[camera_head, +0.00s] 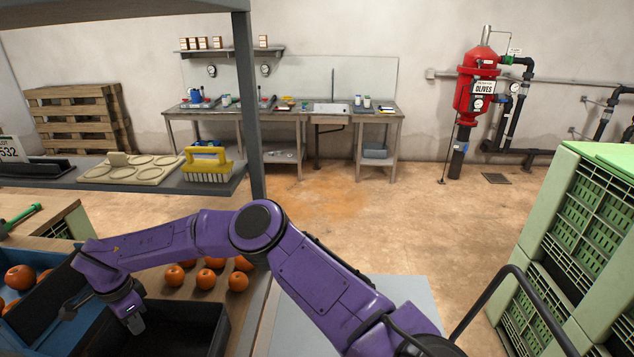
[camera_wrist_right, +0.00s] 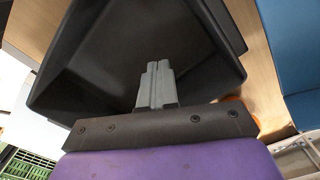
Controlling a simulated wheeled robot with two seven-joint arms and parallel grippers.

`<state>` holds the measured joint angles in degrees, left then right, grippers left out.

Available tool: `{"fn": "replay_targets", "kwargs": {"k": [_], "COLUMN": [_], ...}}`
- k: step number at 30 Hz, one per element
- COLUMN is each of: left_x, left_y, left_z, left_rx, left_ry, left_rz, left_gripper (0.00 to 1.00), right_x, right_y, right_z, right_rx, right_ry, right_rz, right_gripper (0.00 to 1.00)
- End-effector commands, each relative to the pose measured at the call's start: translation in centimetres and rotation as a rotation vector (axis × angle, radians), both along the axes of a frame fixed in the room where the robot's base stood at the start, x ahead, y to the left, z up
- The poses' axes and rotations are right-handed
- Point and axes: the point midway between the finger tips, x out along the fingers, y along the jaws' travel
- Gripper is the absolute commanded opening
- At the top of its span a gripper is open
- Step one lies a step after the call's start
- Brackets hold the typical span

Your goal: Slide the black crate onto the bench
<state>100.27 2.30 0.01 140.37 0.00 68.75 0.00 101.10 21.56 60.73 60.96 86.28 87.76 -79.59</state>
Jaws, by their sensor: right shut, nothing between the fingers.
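The black crate (camera_head: 215,332) is at the lower left of the head view, cut off by the bottom edge. It is beside the wooden bench top (camera_head: 250,292); how much of its base rests there is hidden. My right gripper (camera_head: 136,324) reaches down at the crate's left part, fingers shut and empty. In the right wrist view the shut fingers (camera_wrist_right: 156,68) show against the crate's dark interior (camera_wrist_right: 105,65). Whether they touch its wall cannot be told. My left gripper is not in view.
Several orange fruits (camera_head: 205,278) lie on the wood behind the crate. A blue crate (camera_head: 60,265) with fruit stands to the left. A shelf (camera_head: 215,185) with a yellow brush (camera_head: 208,165) and its post (camera_head: 247,110) stand behind. Green crates (camera_head: 585,215) are stacked at right.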

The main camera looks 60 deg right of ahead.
Motion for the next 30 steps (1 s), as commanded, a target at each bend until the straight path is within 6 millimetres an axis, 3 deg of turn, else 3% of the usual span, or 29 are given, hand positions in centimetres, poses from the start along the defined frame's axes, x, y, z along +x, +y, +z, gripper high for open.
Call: {"fn": "replay_targets", "kwargs": {"k": [21,30], "left_x": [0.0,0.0], "left_y": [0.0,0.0], "left_z": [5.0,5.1], "left_rx": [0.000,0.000], "left_ry": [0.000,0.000], "left_rz": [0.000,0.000], "left_gripper": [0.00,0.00], "right_x": [0.0,0.0], "right_y": [0.0,0.0], "right_z": [7.2,7.5], "right_rx": [0.000,0.000], "right_ry": [0.000,0.001], "right_rz": [-0.001,-0.001], "right_gripper": [0.00,0.00]}}
